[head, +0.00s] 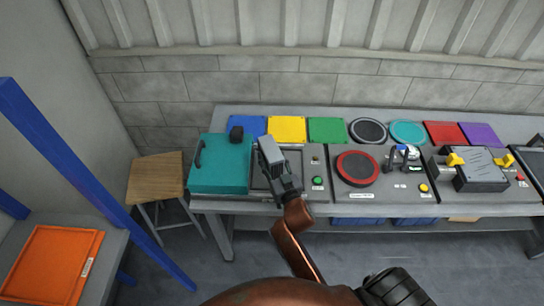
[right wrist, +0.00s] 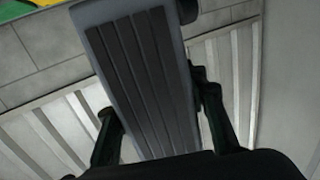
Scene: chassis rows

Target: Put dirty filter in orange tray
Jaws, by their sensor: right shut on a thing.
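The dirty filter (head: 270,152) is a grey slab; the right wrist view shows its grey frame and long dark slats (right wrist: 142,85). My right gripper (head: 281,172) is shut on it, with one finger on each side in the right wrist view (right wrist: 160,120). The filter is held tilted above the left chassis unit, hiding part of that unit. The orange tray (head: 52,262) lies empty on a grey shelf at the far left, well apart from the filter. My left gripper is not in view.
A teal cover (head: 219,172) with a handle is at the bench's left end. A wooden stool (head: 156,177) and a slanting blue post (head: 90,180) stand between bench and orange tray. Chassis units with a red-ringed disc (head: 357,168) and yellow clips fill the bench to the right.

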